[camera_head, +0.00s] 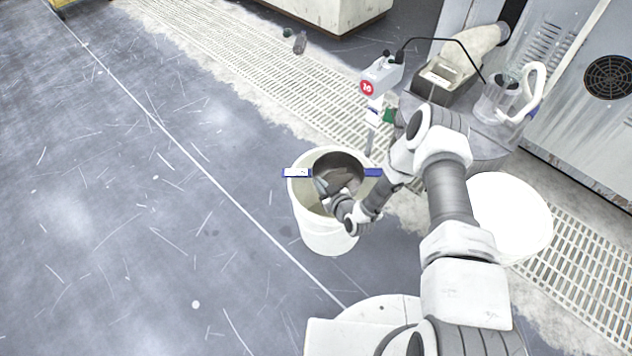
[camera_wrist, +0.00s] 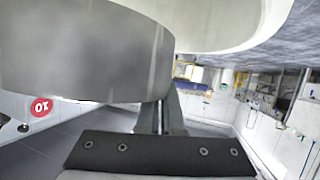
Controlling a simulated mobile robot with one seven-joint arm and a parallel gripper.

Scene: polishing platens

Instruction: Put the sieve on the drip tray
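The sieve (camera_head: 340,160) is a round, dark grey metal ring at the mouth of a pale bucket (camera_head: 325,238). In the wrist view the sieve's smooth grey wall (camera_wrist: 80,62) fills the upper left, close to my gripper. My gripper (camera_head: 325,188) reaches down at the sieve's near side. Its narrow fingers (camera_wrist: 163,115) are close together at the edge of the wall and look shut on it; the tips are partly hidden by the wall. I cannot make out the drip tray for certain; a white round thing (camera_head: 508,215) lies right of my arm.
Blue and white pieces (camera_head: 297,172) stick out at the bucket's sides. A round grey stand (camera_head: 490,150) holds a clear jug (camera_head: 497,100) and a dark device (camera_head: 445,80).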

